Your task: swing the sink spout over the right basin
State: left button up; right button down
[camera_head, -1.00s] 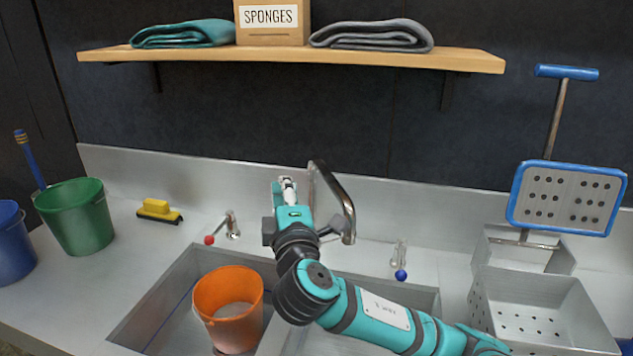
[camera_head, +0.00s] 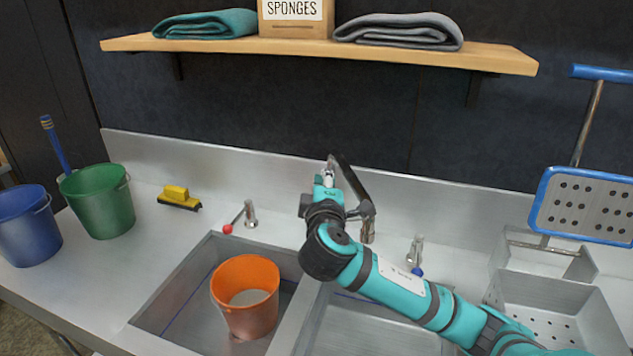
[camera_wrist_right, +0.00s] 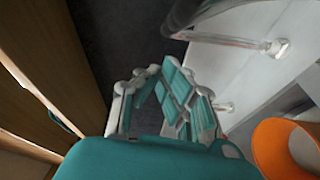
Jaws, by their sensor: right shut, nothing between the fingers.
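The metal sink spout (camera_head: 353,187) stands at the back of the sink near the divider. It arches up and away to the left from its upright (camera_head: 368,228), and my right arm partly hides it. My right gripper (camera_head: 329,171) is shut and empty, just left of the spout's upper bend. I cannot tell whether they touch. In the wrist view the right gripper's fingers (camera_wrist_right: 168,88) show, with a blurred piece of the spout (camera_wrist_right: 205,14) above right. The right basin (camera_head: 365,325) is empty where visible, partly under my arm. My left gripper is out of view.
An orange bucket (camera_head: 246,300) stands in the left basin (camera_head: 180,310). A red-knobbed tap (camera_head: 248,214) and a blue-knobbed tap (camera_head: 416,252) flank the spout. A perforated metal box (camera_head: 550,310) stands at right. Green (camera_head: 100,205) and blue (camera_head: 27,228) buckets stand at left. A shelf (camera_head: 400,52) hangs above.

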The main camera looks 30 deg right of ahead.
aim_at(356, 181)
jog(key=shift+s+d+f, duration=0.1)
jog(key=shift+s+d, duration=0.15)
jog(key=shift+d, duration=0.3)
jog(key=shift+s+d+f, duration=0.1)
jog(key=shift+s+d, duration=0.1)
jog(key=shift+d, duration=0.35)
jog(key=d, duration=0.1)
jog(key=s+d+n+y, duration=0.1)
jog(key=d, duration=0.1)
jog(key=shift+s+f+t+y, duration=0.1)
jog(key=shift+s+t+y, duration=0.1)
jog(key=shift+t+y, duration=0.15)
jog(key=shift+s+d, duration=0.15)
jog(key=shift+d, duration=0.25)
jog(key=shift+a, duration=0.1)
jog(key=shift+r, duration=0.2)
